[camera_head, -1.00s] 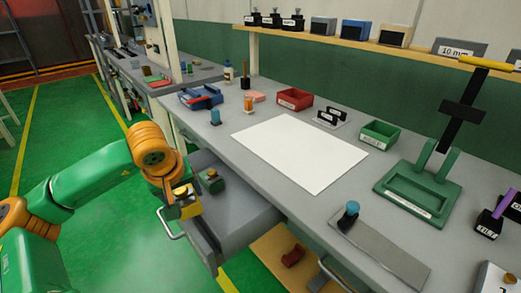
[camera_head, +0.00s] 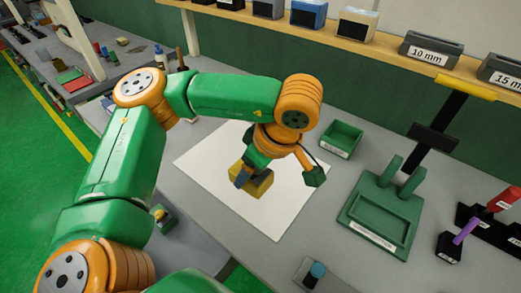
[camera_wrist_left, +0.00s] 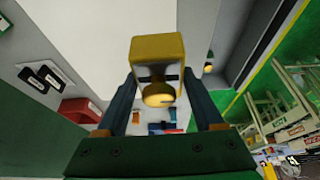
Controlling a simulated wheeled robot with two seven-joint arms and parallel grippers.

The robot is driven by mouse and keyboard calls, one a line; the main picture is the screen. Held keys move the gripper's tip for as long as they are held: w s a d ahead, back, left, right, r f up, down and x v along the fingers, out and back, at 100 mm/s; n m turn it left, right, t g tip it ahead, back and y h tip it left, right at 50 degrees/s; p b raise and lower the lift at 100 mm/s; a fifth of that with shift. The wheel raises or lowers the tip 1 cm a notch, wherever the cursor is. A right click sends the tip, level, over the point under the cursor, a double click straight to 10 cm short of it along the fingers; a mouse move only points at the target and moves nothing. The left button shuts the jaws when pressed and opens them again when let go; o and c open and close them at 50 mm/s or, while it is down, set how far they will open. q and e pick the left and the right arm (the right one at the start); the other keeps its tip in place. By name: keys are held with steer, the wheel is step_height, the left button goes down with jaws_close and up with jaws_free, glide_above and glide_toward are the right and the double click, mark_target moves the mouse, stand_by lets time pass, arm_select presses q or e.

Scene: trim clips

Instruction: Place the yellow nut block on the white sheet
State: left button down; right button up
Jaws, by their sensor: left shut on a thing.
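My left gripper (camera_head: 247,176) reaches over the white sheet (camera_head: 212,165) in the head view. It is shut on the yellow nut block (camera_head: 262,185), which is over the sheet's middle. I cannot tell whether the block touches the paper. In the left wrist view the block (camera_wrist_left: 157,48) sits between the two dark fingers of my left gripper (camera_wrist_left: 160,88), with a round yellow knob facing the camera. The white sheet (camera_wrist_left: 85,35) fills the upper left there. My arm hides part of the sheet in the head view. My right gripper is not in view.
A green bin (camera_head: 342,138) stands just right of the sheet's far edge. A green stand (camera_head: 378,221) is further right. A blue-topped piece (camera_head: 317,270) lies near the front edge. A red bin (camera_wrist_left: 80,110) shows in the left wrist view. Bare sheet surrounds the block.

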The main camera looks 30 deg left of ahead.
arm_select(q)
steer(key=w+a+f+b, duration=0.1)
steer(key=w+f, duration=0.1)
steer(key=w+a+f+b, duration=0.1)
steer(key=w+a+f, duration=0.1)
steer(key=w+f, duration=0.1)
steer(key=w+a+f+b, duration=0.1)
steer(key=w+a+f, duration=0.1)
steer(key=f, duration=0.1)
steer(key=shift+w, duration=0.25)
steer(key=shift+w+a+f, duration=0.3)
steer(key=shift+f, duration=0.35)
steer(key=shift+s+d+f+p, duration=0.1)
steer(key=shift+s+f+p, duration=0.05)
steer(key=shift+f+p, duration=0.65)
steer(key=shift+f, duration=0.25)
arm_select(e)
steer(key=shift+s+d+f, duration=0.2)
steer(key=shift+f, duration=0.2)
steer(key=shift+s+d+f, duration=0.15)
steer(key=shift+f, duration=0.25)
arm_select(q)
jaws_free()
